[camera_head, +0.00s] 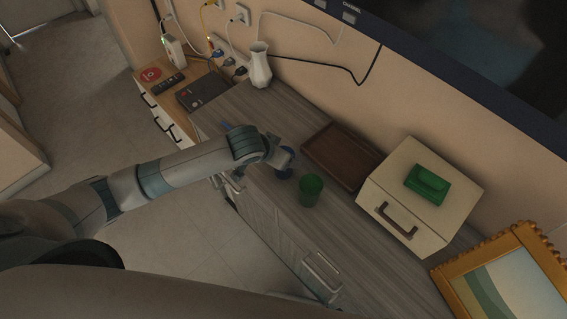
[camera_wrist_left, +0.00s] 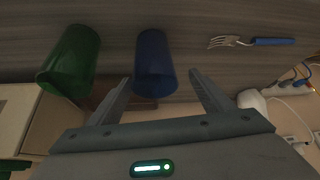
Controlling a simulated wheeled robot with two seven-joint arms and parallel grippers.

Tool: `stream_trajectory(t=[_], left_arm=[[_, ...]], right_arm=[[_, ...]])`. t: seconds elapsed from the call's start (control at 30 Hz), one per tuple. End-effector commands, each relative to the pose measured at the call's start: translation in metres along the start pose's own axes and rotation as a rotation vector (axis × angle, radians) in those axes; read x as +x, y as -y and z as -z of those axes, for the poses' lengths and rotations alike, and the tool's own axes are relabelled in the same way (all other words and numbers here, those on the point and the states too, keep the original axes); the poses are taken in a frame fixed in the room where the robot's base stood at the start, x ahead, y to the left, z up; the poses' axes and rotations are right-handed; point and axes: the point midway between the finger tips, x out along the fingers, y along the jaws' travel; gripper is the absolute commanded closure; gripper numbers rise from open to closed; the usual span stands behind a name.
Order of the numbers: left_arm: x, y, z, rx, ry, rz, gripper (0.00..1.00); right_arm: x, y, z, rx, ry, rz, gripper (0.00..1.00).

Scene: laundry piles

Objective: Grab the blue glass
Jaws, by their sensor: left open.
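The blue glass (camera_wrist_left: 155,62) stands on the grey wood-grain counter. In the head view only a part of the blue glass (camera_head: 284,174) shows, mostly hidden by my left gripper (camera_head: 282,160). In the left wrist view the glass appears between the two fingers of my left gripper (camera_wrist_left: 160,77), with a visible gap on each side. The fingers are spread and do not appear to touch it. My right gripper is not in view.
A green glass (camera_head: 311,190) stands close to the right of the blue one. A brown tray (camera_head: 343,156) and a white box (camera_head: 420,195) lie behind and to the right. A fork with a blue handle (camera_wrist_left: 272,42) lies on the counter. A white vase (camera_head: 259,66) stands farther back.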

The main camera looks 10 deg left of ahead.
Motion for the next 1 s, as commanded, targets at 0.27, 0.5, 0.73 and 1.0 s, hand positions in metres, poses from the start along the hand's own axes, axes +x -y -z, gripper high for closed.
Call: stream_trajectory(t=[0.27,0.5,0.73,1.0], left_arm=[[0.021,-0.006,-0.003,-0.001,0.004,0.001,0.27],[0.045,-0.007,-0.004,-0.001,0.001,0.0,0.27],[0.05,-0.007,-0.006,0.0,0.001,0.0,0.27],[0.05,-0.007,-0.006,0.0,0.001,0.0,0.27]], right_arm=[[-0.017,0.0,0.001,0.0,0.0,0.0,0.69],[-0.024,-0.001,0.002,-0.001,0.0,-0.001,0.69],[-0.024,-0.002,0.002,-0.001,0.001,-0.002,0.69],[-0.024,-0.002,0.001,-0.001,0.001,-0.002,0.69]])
